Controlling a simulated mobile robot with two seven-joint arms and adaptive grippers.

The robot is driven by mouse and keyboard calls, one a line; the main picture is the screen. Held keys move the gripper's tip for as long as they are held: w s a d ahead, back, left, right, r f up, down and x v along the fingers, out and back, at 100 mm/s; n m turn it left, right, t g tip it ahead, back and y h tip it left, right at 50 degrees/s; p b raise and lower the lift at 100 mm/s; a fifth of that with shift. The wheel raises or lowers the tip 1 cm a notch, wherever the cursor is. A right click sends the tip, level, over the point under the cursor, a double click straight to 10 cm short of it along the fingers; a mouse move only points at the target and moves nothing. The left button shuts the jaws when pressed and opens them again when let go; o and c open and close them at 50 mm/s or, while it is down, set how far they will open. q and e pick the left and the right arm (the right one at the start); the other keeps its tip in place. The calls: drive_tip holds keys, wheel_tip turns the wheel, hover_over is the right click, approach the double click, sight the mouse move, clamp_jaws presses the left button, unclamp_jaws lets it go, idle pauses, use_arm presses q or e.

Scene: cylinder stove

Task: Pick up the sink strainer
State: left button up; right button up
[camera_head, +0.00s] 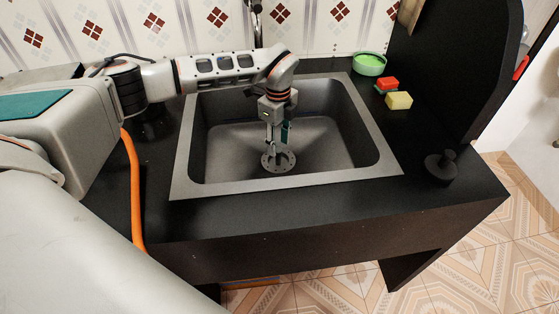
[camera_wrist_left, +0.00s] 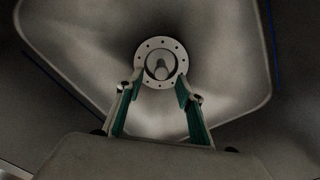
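The sink strainer (camera_head: 278,167) is a round grey metal disc with small holes around its rim, lying at the bottom of the sink. In the left wrist view the strainer (camera_wrist_left: 161,66) shows a raised round knob in its middle. My left gripper (camera_head: 278,149) points down into the sink, over the strainer. In the wrist view the left gripper (camera_wrist_left: 160,88) is open, its two green-padded fingers apart with nothing between them. The strainer's knob lies just past the fingertips. Whether the fingertips touch the strainer I cannot tell. My right gripper is not in view.
The grey sink (camera_head: 340,178) is set in a black counter (camera_head: 330,208), and its walls surround my left gripper. A faucet (camera_head: 257,22) stands behind. At the right are a green bowl (camera_head: 369,66), a red sponge (camera_head: 388,83), a yellow sponge (camera_head: 399,101) and a black knobbed piece (camera_head: 441,167).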

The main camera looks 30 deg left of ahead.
sight(278, 150)
use_arm(q)
wheel_tip(278, 150, down, 5)
drive_tip(key=shift+w+a+r+b, duration=0.1)
drive_tip(key=shift+r+b, duration=0.05)
drive_tip(key=shift+b, duration=0.45)
drive_tip(key=shift+r, duration=0.2)
drive_tip(key=c, duration=1)
clamp_jaws()
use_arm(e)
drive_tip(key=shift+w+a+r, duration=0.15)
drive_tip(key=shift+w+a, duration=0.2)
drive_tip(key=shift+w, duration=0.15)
